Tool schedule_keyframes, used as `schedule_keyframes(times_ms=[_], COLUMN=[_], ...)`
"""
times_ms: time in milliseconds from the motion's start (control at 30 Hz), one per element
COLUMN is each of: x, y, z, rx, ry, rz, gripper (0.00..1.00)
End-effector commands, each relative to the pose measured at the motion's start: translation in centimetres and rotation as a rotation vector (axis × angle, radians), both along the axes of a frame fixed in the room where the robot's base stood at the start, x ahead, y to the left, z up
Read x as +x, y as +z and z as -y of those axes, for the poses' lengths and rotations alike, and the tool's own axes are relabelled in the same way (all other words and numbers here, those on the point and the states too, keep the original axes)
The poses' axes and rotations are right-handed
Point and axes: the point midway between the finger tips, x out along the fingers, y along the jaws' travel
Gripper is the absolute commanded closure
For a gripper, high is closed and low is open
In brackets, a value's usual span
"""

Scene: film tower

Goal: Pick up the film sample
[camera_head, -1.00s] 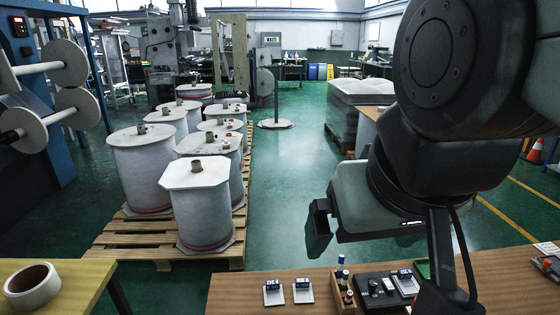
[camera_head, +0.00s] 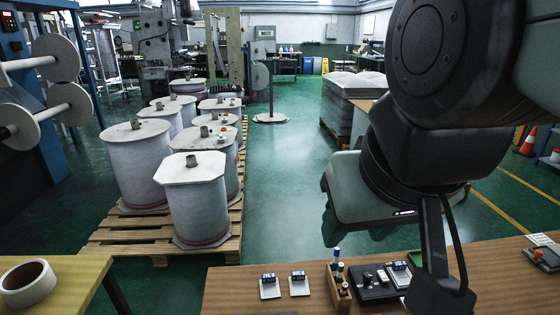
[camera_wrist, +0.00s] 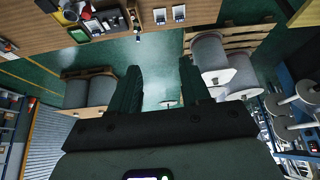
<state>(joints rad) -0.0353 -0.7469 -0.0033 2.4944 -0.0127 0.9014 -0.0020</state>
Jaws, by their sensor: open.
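I cannot tell for sure which thing is the film sample. Two small white pieces with dark blue blocks on them, a left one (camera_head: 270,288) and a right one (camera_head: 299,285), lie side by side on the brown table (camera_head: 235,285). They also show at the top of the wrist view, as one piece (camera_wrist: 160,16) and the other (camera_wrist: 179,12). My gripper shows in the wrist view (camera_wrist: 161,68) with its two dark fingers apart and nothing between them. In the head view it hangs above and beyond the table, its fingers partly hidden.
A wooden box with markers (camera_head: 340,287) and a black tray (camera_head: 376,284) with small items stand right of the white pieces. A yellow table (camera_head: 75,280) with a white tape roll (camera_head: 28,283) is at left. Large white drums (camera_head: 195,200) stand on pallets behind.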

Motion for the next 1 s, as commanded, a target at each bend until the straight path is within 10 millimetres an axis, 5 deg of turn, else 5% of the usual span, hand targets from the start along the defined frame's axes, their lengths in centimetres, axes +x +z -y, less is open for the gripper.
schedule_keyframes(times_ms=[167, 267, 400, 567, 767, 1000], x=[0.3, 2.3, 8.6, 14.3, 21.0, 26.7], y=[0.1, 0.7, 2.0, 0.5, -3.8, -12.7], z=[0.0, 0.1, 1.3, 4.9, 10.7, 19.1], rx=[0.013, 0.084, 0.297, 0.262, 0.265, 0.300], ry=[-0.015, -0.100, -0.384, -0.579, -0.833, -1.139], rz=[0.002, 0.017, 0.065, -0.028, -0.130, -0.243], gripper=[0.53, 0.53, 0.53, 0.53, 0.53, 0.53])
